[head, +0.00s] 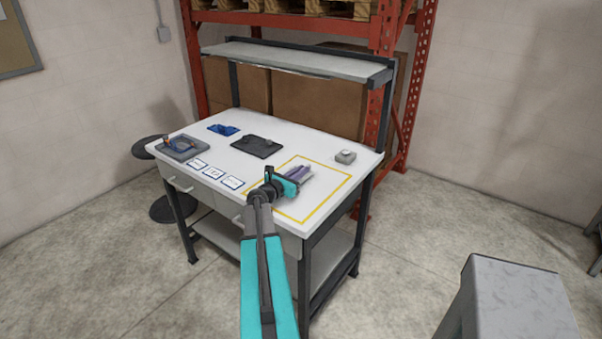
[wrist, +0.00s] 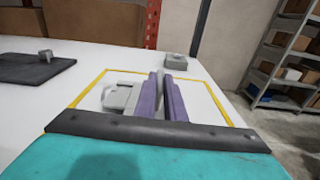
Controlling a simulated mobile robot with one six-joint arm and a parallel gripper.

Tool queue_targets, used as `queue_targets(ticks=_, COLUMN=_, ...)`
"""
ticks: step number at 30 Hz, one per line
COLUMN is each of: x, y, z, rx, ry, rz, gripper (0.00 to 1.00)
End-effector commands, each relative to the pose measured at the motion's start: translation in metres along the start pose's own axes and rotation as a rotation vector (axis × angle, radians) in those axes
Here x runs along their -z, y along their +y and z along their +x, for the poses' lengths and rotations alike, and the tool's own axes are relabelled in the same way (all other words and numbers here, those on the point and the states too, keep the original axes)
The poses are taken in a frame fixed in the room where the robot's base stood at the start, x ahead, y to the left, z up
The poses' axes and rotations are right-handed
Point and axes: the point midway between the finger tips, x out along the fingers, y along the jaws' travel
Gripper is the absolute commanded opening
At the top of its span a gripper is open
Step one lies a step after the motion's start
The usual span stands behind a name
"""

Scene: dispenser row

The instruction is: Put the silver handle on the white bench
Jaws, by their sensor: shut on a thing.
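The white bench (head: 310,143) stands ahead, with a yellow outlined square on its right half; its top also fills much of the wrist view (wrist: 95,58). My gripper (head: 303,172) is over that square. In the wrist view its two purple fingers (wrist: 163,80) are shut on a light grey piece, which I take for the silver handle (wrist: 120,98). Part of the handle shows left of the fingers, and the rest is hidden by them. I cannot tell whether the handle touches the bench top.
A grey box with a light top (head: 345,157) sits at the bench's back right corner. A dark plate (head: 256,147), a blue part (head: 223,129) and a grey tray (head: 183,148) lie to the left. White cards (head: 214,173) line the front. A shelf (head: 300,62) overhangs the back.

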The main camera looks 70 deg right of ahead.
Motion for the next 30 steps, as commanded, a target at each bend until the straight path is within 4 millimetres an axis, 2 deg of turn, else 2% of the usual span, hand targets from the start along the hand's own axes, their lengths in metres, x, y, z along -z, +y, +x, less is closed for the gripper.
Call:
queue_targets(ticks=6, x=0.011, y=0.000, z=0.001, rx=0.001, ry=-0.001, rz=0.000, gripper=0.00)
queue_targets(ticks=19, x=0.016, y=-0.001, z=0.001, rx=0.001, ry=-0.001, rz=0.000, gripper=0.00)
queue_targets(ticks=20, x=0.015, y=-0.001, z=0.001, rx=0.001, ry=-0.001, rz=0.000, gripper=0.13)
queue_targets(ticks=23, x=0.015, y=-0.001, z=0.001, rx=0.001, ry=0.000, rz=0.000, gripper=0.28)
queue_targets(ticks=30, x=0.015, y=-0.001, z=0.001, rx=0.000, ry=0.000, rz=0.000, gripper=0.28)
